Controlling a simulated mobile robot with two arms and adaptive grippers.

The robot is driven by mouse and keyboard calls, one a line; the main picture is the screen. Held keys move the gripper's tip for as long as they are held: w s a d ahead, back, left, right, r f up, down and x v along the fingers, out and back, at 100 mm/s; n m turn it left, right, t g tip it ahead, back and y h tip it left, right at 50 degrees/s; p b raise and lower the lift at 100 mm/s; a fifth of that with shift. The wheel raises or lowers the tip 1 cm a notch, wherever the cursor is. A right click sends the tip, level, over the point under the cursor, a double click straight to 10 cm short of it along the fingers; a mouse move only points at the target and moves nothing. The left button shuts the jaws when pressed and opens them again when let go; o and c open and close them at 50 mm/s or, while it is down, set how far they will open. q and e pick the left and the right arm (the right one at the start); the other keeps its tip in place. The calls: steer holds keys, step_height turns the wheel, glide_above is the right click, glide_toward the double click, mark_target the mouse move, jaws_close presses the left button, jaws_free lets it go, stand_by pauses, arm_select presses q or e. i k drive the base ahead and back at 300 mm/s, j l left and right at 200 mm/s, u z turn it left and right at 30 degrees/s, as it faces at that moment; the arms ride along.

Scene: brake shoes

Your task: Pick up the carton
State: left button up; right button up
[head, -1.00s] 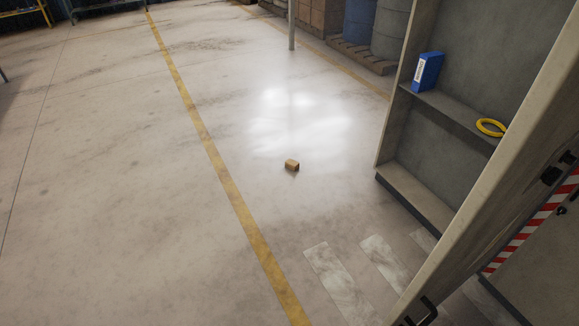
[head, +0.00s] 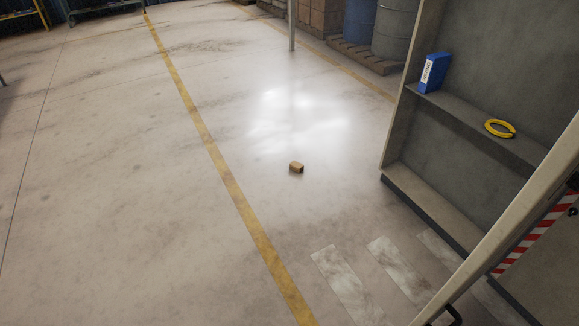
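A small brown carton (head: 296,167) lies on the bare concrete floor near the middle of the head view, right of the yellow floor line. It is small in the picture, and nothing touches it. Neither of my grippers shows in the head view.
A grey shelf unit (head: 455,122) stands at the right, holding a blue box (head: 433,72) and a yellow ring (head: 499,128). A thin pole (head: 291,25), drums (head: 394,28) on a pallet and stacked boxes stand at the back. The floor (head: 120,190) at left is clear.

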mark_target(297, 166)
steer(key=i+j+u, duration=0.15)
steer(key=i+j, duration=0.45)
steer(key=i+j+u, duration=0.15)
steer(key=i+j, duration=0.35)
steer(key=i, duration=0.2)
